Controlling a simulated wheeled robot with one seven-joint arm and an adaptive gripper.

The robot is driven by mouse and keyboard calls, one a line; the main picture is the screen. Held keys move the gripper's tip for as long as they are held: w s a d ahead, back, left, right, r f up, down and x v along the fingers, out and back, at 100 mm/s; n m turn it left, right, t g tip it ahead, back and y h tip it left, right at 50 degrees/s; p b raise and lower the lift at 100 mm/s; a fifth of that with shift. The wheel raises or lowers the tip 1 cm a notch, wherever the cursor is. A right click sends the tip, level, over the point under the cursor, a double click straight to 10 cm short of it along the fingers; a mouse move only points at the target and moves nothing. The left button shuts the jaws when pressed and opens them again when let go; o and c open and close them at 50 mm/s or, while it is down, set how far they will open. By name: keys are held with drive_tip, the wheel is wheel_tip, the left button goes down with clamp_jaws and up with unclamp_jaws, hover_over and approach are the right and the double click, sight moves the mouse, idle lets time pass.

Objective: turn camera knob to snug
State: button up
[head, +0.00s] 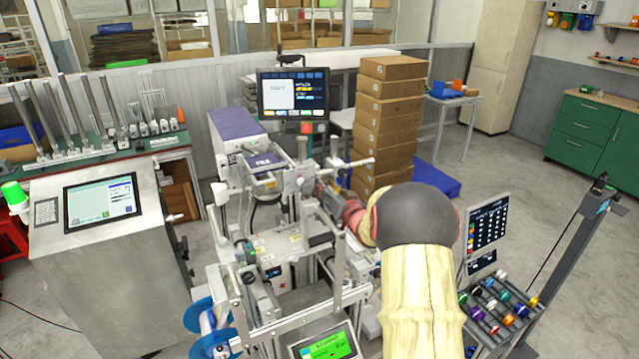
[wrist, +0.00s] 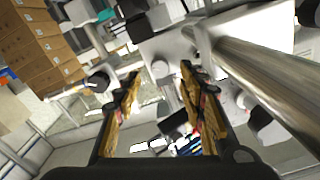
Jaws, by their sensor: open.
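My gripper (wrist: 160,80) is open in the wrist view, with its two worn, yellow-brown and black fingers apart. A small grey round knob-like part (wrist: 160,69) shows between and beyond the fingertips; I cannot tell whether it is the camera knob. A black round knob (wrist: 98,81) on a light rod lies left of the left finger. In the head view my gripper (head: 322,192) reaches into the machine frame (head: 298,183) from the right, small and partly hidden by my arm. I cannot make out the camera or its knob clearly there.
A thick metal post (wrist: 265,85) runs close to the right finger. A stack of brown boxes (head: 388,125) stands behind the machine. A monitor (head: 293,93) is above it, and a green-screened panel (head: 326,345) is at its front.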

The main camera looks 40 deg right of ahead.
drive_tip(key=shift+x, duration=1.95)
clamp_jaws()
